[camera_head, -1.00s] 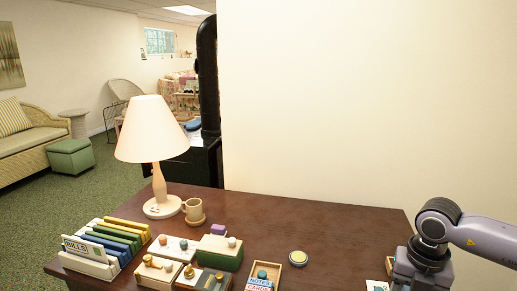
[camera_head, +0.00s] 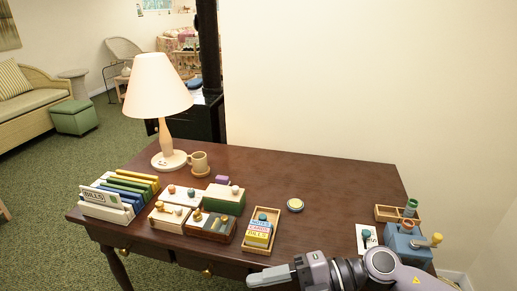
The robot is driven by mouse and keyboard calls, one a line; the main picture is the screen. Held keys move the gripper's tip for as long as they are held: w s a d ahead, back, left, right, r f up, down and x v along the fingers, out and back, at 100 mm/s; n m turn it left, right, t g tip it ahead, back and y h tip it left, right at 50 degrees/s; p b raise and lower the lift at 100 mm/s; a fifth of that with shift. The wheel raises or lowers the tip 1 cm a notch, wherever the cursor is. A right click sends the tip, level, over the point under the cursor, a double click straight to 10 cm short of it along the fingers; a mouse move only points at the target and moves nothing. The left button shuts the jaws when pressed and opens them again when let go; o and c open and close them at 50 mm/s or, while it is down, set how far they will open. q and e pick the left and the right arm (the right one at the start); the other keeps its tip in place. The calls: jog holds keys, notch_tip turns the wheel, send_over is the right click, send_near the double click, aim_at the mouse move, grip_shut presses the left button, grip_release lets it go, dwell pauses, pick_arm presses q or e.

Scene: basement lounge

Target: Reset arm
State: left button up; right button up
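My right arm comes in from the lower right of the head view, and its gripper (camera_head: 272,277) points left just off the table's front edge. Its fingers appear together with nothing between them. My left gripper is not in the head view. The dark wooden table (camera_head: 300,179) stands in front of me.
The back middle is clear.

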notch_tip(320, 180, up, 4)
jog(key=w+m+t+y+p, duration=0.1)
jog(key=w+m+t+y, duration=0.2)
jog(key=m+t, duration=0.7)
jog(key=w+d+f+m+t+h+p, duration=0.1)
jog(key=d+f+m+t+h, duration=0.55)
jog(key=m, duration=0.35)
jog(key=s+d+f+m+g+h, duration=0.2)
jog(key=s+d+f+m+h, duration=0.2)
jog(key=f, duration=0.4)
jog(key=s+d+f+m+g+h+p, duration=0.1)
jog(key=s+d+f+m+g+h, duration=0.1)
jog(key=s+d+f+m+h, duration=0.2)
jog(key=s+d+f+h, duration=0.2)
jog(key=s+d+f, duration=0.1)
jog(key=s+d, duration=0.1)
jog(key=shift+f+m+g, duration=0.35)
jog(key=shift+f+m, duration=0.05)
jog(key=shift+d, duration=0.1)
